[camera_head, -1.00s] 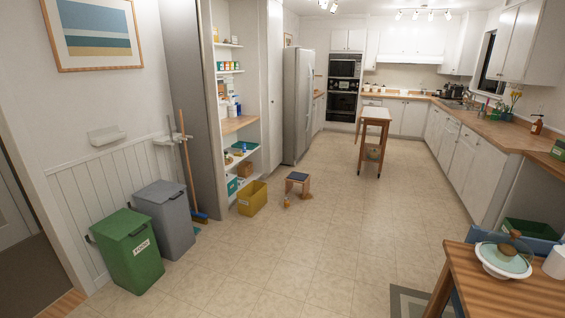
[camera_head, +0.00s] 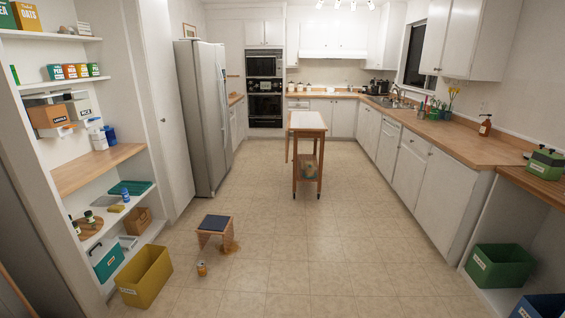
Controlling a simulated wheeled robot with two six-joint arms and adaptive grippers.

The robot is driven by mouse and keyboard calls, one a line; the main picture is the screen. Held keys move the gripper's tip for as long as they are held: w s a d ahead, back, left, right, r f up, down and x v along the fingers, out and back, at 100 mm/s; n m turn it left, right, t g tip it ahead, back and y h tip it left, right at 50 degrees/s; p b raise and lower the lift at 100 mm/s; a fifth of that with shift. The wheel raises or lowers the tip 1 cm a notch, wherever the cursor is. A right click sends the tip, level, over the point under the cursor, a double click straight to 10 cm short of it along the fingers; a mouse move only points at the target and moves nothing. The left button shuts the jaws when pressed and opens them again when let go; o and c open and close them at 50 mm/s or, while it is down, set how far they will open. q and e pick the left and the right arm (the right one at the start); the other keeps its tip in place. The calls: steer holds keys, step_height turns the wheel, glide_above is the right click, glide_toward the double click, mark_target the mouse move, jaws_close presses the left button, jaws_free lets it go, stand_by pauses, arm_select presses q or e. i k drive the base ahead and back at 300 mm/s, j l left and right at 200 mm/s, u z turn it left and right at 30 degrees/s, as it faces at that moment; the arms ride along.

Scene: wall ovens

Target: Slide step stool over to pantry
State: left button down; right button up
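The step stool (camera_head: 216,224) is a small wooden stool with a dark top. It stands on the tiled floor left of centre, with a brown patch on the floor at its right side. The pantry (camera_head: 100,170) is the open white shelving on the left, holding boxes, jars and bins. The stool stands to the right of the pantry, apart from it, with clear floor between. Neither of my grippers shows in this view.
A small can (camera_head: 202,269) stands on the floor in front of the stool. A yellow bin (camera_head: 145,278) sits at the pantry's foot. A wheeled wooden cart (camera_head: 307,150) stands further back. The fridge (camera_head: 203,115) is beyond the pantry. The middle floor is clear.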

mark_target(220, 225)
steer(key=i, duration=1.05)
steer(key=i+u, duration=0.15)
steer(key=i, duration=0.85)
steer(key=i+l, duration=0.15)
steer(key=i, duration=0.9)
